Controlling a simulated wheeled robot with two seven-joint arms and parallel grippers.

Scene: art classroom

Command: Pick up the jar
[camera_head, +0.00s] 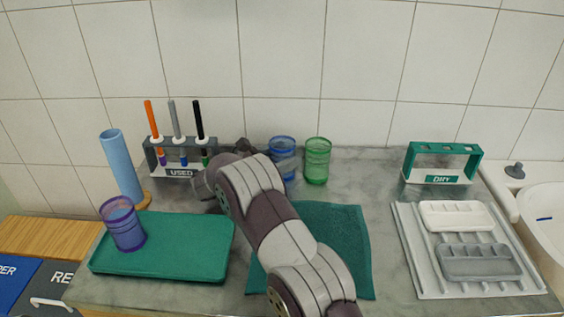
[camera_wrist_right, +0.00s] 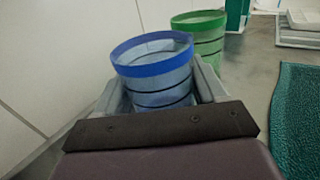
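A blue see-through jar (camera_head: 283,157) stands upright at the back of the counter, partly behind my right arm. In the right wrist view the blue jar (camera_wrist_right: 155,72) sits between the two fingers of my right gripper (camera_wrist_right: 160,90), one on each side, close to its wall. I cannot tell whether they press on it. A green jar (camera_head: 317,161) stands just right of it and shows behind it in the wrist view (camera_wrist_right: 203,38). A purple jar (camera_head: 123,225) stands on the green tray (camera_head: 185,262) at the front left. My left gripper is not in view.
A rack marked USED (camera_head: 182,173) with brushes and a light-blue cylinder (camera_head: 120,165) stand at the left. A teal cloth (camera_head: 345,245) lies under my arm. A rack marked DRY (camera_head: 442,180), palettes (camera_head: 480,262) and a sink (camera_head: 545,222) are at the right.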

